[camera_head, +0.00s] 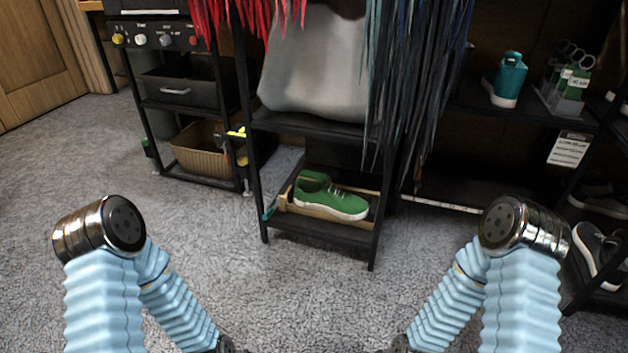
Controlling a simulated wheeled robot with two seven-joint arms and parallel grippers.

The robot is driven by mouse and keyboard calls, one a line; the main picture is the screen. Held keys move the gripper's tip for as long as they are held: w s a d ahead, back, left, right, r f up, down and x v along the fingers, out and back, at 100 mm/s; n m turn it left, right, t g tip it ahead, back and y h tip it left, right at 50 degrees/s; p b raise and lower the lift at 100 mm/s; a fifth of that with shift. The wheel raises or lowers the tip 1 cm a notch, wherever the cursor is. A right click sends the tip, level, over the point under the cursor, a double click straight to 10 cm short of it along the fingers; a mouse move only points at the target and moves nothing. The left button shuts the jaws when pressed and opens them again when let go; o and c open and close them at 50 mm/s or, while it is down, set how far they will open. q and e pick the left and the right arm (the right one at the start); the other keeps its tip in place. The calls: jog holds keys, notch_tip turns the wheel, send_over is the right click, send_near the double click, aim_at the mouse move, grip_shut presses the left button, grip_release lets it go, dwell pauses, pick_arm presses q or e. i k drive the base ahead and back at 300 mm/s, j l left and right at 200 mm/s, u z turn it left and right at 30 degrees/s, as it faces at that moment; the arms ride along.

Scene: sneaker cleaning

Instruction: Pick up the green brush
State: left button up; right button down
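I cannot make out a green brush for certain. A small green thing (148,147) shows at the left leg of the left rack, too small to identify. A yellow thing (238,133) with a dark part sits at the right end of a wicker basket (200,160) on that rack. A green sneaker (330,198) with a white sole rests in a shallow wooden tray (318,212) on the low middle shelf. My two arms in light blue sleeves bend at the bottom left and right. Both grippers are below the picture's lower edge.
The grey carpet (300,290) ahead is clear. A dark metal rack (375,240) stands in the middle, with hanging red and blue-grey strands above. A teal shoe (508,80) stands on the right shelf. Dark sneakers (598,250) sit on a rack at the right edge.

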aim_at(304, 174)
jog(key=j+z, duration=0.1)
jog(key=z, duration=0.35)
jog(key=j+z, duration=0.15)
jog(key=z, duration=0.35)
jog(key=j+z, duration=0.35)
jog(key=j, duration=0.4)
jog(key=j+z, duration=0.35)
jog(key=j, duration=0.4)
jog(key=k, duration=0.05)
